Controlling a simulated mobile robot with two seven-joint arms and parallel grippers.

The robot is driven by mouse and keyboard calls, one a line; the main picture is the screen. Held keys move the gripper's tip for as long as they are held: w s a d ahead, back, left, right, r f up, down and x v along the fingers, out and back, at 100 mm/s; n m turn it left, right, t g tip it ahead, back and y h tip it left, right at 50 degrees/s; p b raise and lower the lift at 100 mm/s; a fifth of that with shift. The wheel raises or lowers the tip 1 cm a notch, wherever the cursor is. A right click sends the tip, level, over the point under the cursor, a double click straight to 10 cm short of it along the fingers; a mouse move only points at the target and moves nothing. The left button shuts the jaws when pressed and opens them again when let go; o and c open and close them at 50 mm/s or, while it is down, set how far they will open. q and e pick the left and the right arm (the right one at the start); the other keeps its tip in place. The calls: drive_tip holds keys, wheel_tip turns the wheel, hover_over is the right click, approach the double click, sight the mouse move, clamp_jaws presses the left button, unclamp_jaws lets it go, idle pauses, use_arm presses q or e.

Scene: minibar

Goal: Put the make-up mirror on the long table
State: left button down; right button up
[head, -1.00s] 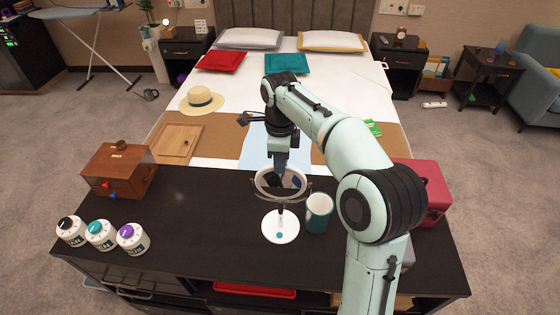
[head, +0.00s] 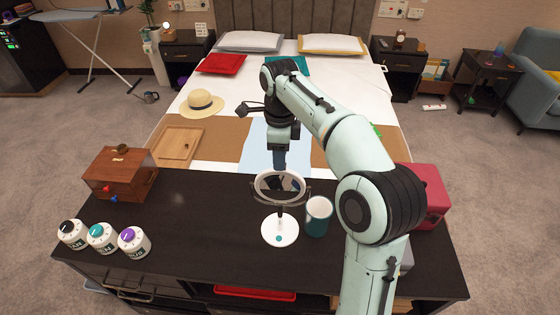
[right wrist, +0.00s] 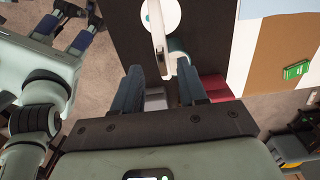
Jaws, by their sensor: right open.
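The make-up mirror (head: 280,230) stands upright on the dark long table (head: 200,215), on a round white base. Its round framed face is tilted. My right gripper (head: 280,168) is open, just above and behind the mirror's upper rim. In the right wrist view, the mirror (right wrist: 158,22) shows nearly edge-on beyond and between the open fingers (right wrist: 158,80); I cannot tell if they touch it. Blue fingers of what looks like my left gripper (right wrist: 88,32) show at the top left of that view; their opening is unclear.
A red case (head: 432,195) is at the table's right end, partly behind my arm. A wooden box (head: 122,172) and several white pots (head: 103,238) are at the left. The table between them and the mirror is clear.

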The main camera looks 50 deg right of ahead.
use_arm(q)
drive_tip(key=w+r+p, duration=0.1)
drive_tip(key=w+r, duration=0.2)
drive_tip(key=shift+p, duration=0.4)
use_arm(e)
wheel_tip(320, 180, up, 8)
